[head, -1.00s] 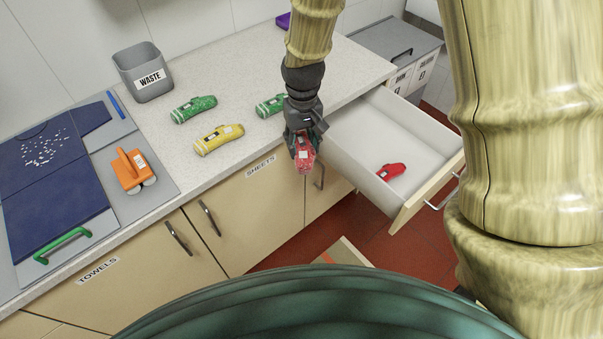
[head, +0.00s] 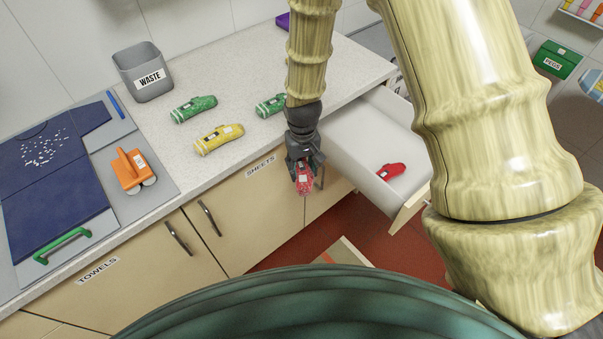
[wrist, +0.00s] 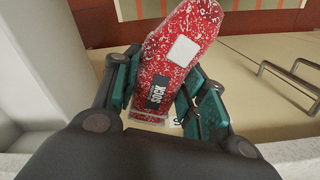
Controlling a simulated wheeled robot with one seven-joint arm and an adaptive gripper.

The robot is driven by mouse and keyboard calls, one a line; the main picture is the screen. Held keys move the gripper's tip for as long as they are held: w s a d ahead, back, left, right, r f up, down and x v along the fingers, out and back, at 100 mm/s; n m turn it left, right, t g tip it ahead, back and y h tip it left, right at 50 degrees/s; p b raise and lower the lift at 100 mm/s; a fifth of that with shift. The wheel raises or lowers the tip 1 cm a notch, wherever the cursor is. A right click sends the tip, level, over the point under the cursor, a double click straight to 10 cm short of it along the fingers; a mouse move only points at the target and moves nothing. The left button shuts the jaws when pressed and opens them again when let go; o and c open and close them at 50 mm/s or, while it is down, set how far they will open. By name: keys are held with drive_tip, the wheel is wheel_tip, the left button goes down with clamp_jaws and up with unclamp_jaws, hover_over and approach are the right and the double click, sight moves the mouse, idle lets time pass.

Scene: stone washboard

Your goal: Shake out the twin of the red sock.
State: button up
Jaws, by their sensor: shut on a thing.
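My gripper (head: 303,172) is shut on a red sock (head: 305,181) speckled with white. It hangs in front of the counter edge, left of the open drawer. In the wrist view the held sock (wrist: 178,60) sits between the two fingers, with a dark "SOCK" label and a pale square patch. Another red sock (head: 391,171), with a small white patch and no white specks that I can see, lies on the floor of the open drawer (head: 360,140).
Two green socks (head: 193,108) and a yellow sock (head: 219,138) lie on the counter. A grey WASTE bin (head: 144,73) stands behind them. Red floor shows below the drawer.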

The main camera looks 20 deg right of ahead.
sight(303, 169)
drive_tip(key=shift+f, duration=0.5)
wheel_tip(303, 169, up, 15)
wheel_tip(303, 169, down, 15)
drive_tip(key=shift+r, duration=0.1)
idle(0.5)
wheel_tip(303, 169, up, 20)
drive_tip(key=shift+f, duration=10.05)
